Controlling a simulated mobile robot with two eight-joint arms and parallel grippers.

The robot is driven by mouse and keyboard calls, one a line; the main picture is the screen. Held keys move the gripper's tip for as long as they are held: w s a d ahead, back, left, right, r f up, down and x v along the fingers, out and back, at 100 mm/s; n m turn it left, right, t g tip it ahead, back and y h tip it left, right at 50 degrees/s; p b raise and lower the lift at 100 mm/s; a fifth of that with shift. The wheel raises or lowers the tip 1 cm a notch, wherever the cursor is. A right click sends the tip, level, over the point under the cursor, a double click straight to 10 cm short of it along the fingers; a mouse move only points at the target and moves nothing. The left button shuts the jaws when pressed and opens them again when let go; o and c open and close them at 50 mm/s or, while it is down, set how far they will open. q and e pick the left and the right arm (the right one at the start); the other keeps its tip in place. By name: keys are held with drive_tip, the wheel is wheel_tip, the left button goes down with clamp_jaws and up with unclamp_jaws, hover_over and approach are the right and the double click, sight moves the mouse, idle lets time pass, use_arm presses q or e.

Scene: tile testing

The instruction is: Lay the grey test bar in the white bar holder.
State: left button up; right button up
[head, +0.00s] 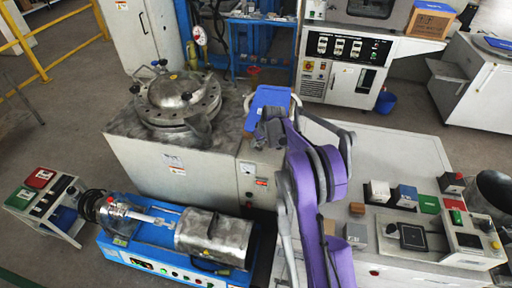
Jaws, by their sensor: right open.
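My right arm, purple and grey, rises from the bottom centre. Its gripper (270,116) is at the arm's far end, in front of a blue surface, small and dark, and open. I see nothing between its fingers. I cannot pick out the grey test bar or the white bar holder with certainty. A pale bar-like piece (150,218) lies across the blue bench machine (165,258) at lower left, well away from the gripper. I cannot tell whether it is the bar or part of the machine. My arm hides part of the light worktop. My left gripper is out of view.
A large grey metal vessel (180,95) stands on a grey cabinet (190,168) left of my arm. The worktop's back part is clear.

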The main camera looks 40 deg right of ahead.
drive_tip(key=shift+w+f, duration=0.3)
drive_tip(key=shift+f, duration=0.3)
clamp_jaws()
drive_tip(key=shift+r, duration=0.15)
drive_tip(key=shift+r, duration=0.15)
drive_tip(key=shift+s+a, duration=0.2)
drive_tip(key=shift+a, duration=0.05)
drive_tip(key=s+a, duration=1.1)
drive_tip(key=a, duration=0.2)
drive_tip(key=shift+a, duration=0.35)
